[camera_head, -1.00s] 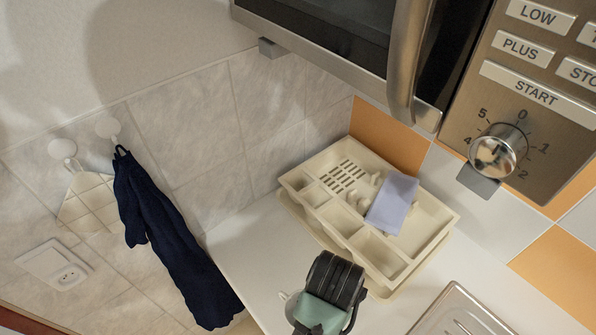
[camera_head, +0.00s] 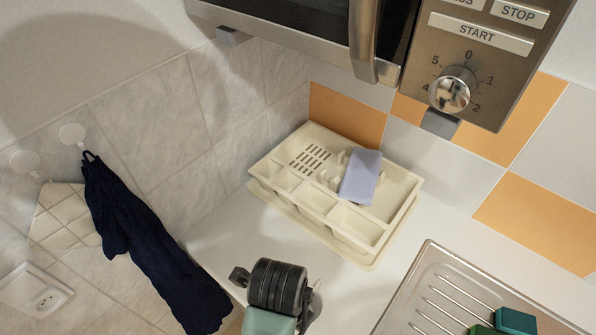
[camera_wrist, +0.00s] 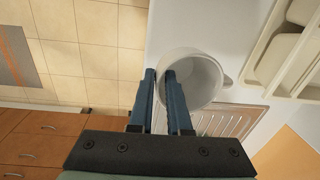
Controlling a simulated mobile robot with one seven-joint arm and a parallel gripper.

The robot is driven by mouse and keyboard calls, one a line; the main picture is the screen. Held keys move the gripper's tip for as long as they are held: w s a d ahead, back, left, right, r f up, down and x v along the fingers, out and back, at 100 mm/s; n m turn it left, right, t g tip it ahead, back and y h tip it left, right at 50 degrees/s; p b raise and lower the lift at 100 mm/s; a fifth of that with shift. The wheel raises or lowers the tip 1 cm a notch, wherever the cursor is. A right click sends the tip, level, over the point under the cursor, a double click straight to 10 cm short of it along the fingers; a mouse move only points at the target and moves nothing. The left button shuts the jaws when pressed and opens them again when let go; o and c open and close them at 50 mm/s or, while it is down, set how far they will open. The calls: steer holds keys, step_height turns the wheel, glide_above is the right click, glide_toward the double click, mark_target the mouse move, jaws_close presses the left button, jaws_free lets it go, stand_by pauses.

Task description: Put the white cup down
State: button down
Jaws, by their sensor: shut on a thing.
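The white cup (camera_wrist: 204,68) shows in the wrist view, seen from above with its open mouth towards the camera and its handle at the right. My gripper (camera_wrist: 160,76) is shut on the cup's left wall, with one finger outside and one inside the rim. The cup is at the left edge of the white counter (camera_wrist: 236,22); whether it touches the counter I cannot tell. In the head view my wrist is at the bottom centre, and the cup and fingertips are hidden there.
A cream dish rack (camera_head: 385,237) with a lilac sponge (camera_head: 361,176) stands at the back. A metal sink drainer (camera_head: 412,287) lies at the right, with green blocks (camera_head: 516,321). A microwave (camera_head: 480,65) hangs above. A dark blue towel (camera_head: 150,245) hangs left. Some counter in front of the rack is clear.

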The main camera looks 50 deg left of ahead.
steer(key=shift+s, duration=0.1)
steer(key=shift+m, duration=0.4)
step_height(320, 180, down, 10)
steer(key=shift+f+p, duration=0.1)
steer(key=shift+p, duration=0.5)
steer(key=c, duration=0.9)
jaws_free()
steer(key=shift+o, duration=0.2)
steer(key=shift+r, duration=0.2)
step_height(320, 180, up, 12)
steer(key=s, duration=0.1)
steer(key=shift+d+f+b, duration=0.15)
steer(key=shift+b, duration=0.15)
